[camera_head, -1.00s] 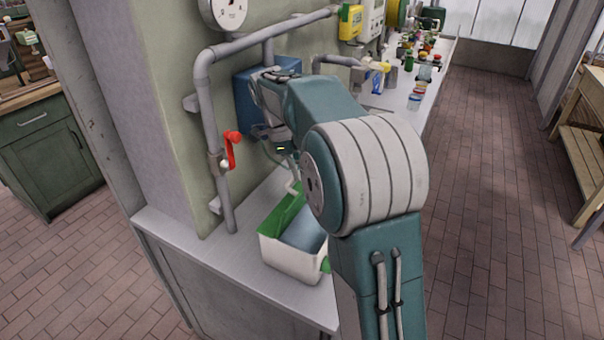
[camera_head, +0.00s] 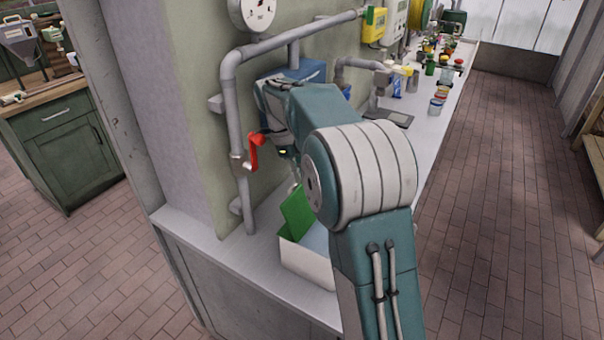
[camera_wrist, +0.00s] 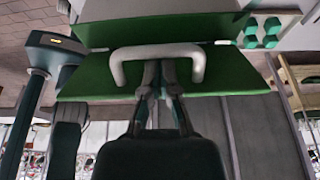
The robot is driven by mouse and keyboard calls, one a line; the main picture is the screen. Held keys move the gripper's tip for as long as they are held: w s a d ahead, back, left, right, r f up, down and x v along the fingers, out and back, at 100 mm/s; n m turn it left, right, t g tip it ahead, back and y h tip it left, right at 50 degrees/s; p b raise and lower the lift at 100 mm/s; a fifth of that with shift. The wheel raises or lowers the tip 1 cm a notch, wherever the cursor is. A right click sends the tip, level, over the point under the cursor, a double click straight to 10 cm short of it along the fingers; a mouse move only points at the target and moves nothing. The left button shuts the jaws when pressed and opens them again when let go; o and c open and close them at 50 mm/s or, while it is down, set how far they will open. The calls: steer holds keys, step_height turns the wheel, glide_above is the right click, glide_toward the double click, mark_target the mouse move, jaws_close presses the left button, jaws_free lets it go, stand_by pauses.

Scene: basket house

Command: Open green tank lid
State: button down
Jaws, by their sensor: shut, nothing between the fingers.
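The tank is a white box (camera_head: 306,264) on the bench in the head view, partly hidden behind my arm. Its green lid (camera_head: 297,214) is tilted steeply up at the left side, and the pale inside shows beside it. In the wrist view the lid (camera_wrist: 100,77) spans the upper middle, with a pale U-shaped handle (camera_wrist: 117,70) on it. My gripper (camera_wrist: 158,68) is shut and empty, its fingertips within the handle's loop by the lid. Whether they touch the handle or lid I cannot tell. My arm hides most of the gripper in the head view.
A grey pipe with a red valve lever (camera_head: 255,148) stands left of the tank, close to my arm. A blue box (camera_head: 290,75) is on the wall behind the arm. Small jars (camera_head: 438,98) line the bench farther back. The brick floor at right is clear.

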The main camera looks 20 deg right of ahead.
steer(key=shift+w+a+f, duration=0.15)
steer(key=shift+a+f, duration=0.1)
steer(key=shift+f, duration=0.05)
